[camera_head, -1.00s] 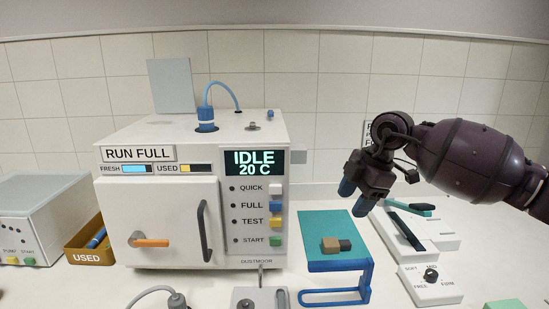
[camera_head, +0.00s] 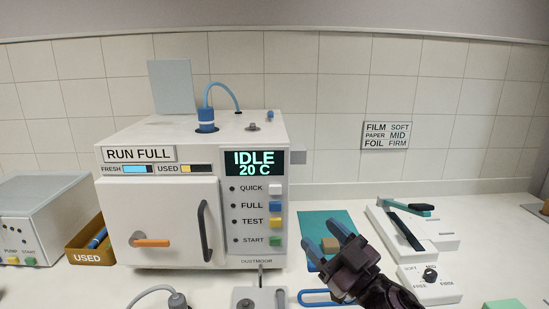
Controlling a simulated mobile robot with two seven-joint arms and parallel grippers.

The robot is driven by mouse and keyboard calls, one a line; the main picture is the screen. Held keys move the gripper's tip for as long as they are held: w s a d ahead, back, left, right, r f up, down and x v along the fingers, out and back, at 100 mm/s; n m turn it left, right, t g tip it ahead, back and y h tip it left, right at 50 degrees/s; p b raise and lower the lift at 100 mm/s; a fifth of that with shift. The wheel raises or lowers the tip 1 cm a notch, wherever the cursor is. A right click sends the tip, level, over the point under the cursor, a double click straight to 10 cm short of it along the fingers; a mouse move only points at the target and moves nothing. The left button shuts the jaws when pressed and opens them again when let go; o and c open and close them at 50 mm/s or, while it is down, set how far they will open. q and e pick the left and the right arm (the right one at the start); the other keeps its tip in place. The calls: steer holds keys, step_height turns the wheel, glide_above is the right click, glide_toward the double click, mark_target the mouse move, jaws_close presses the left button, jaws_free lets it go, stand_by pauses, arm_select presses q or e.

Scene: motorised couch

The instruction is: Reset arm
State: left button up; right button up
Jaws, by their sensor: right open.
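My right gripper (camera_head: 333,250) is in the lower middle-right of the head view, dark with blue fingertips. Its jaws are open, with a gap between the fingers. It is in front of the teal mat (camera_head: 318,222) and covers part of it. My right forearm comes in from the bottom edge. My left gripper is not in view.
A white machine (camera_head: 190,140) reading IDLE 20 C stands left of centre, its door shut. A stapler-like sealer (camera_head: 412,232) and a dial box (camera_head: 430,284) are at the right. An ochre USED bin (camera_head: 92,256) is at the left. A sign (camera_head: 386,135) hangs on the wall.

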steer(key=s+d+f+m+g+h, duration=0.2)
steer(key=s+d+f+m+h, duration=0.35)
steer(key=d+f+h, duration=0.25)
steer(key=s+d+f+m+g+h, duration=0.1)
steer(key=s+d+f+m+h, duration=0.3)
steer(key=d+f+m+h, duration=0.4)
steer(key=s+d+f+n+g, duration=0.1)
steer(key=s+f+g, duration=0.4)
steer(key=s, duration=0.5)
steer(key=s+d+f+n+g, duration=0.1)
steer(key=s+d+f+g, duration=0.1)
steer(key=s+f+g, duration=0.6)
arm_select(q)
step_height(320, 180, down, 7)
steer(key=b, duration=0.7)
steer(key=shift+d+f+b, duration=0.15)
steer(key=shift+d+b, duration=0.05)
steer(key=shift+b, duration=0.1)
arm_select(e)
steer(key=w+f+t, duration=0.2)
steer(key=f+t, duration=0.3)
steer(key=f, duration=0.2)
steer(key=w+f+t+y, duration=0.1)
steer(key=w+f+t, duration=0.2)
steer(key=f+t, duration=0.2)
step_height(320, 180, down, 3)
steer(key=shift+a+f+n, duration=0.1)
steer(key=shift+a+n, duration=0.3)
steer(key=shift+n, duration=0.05)
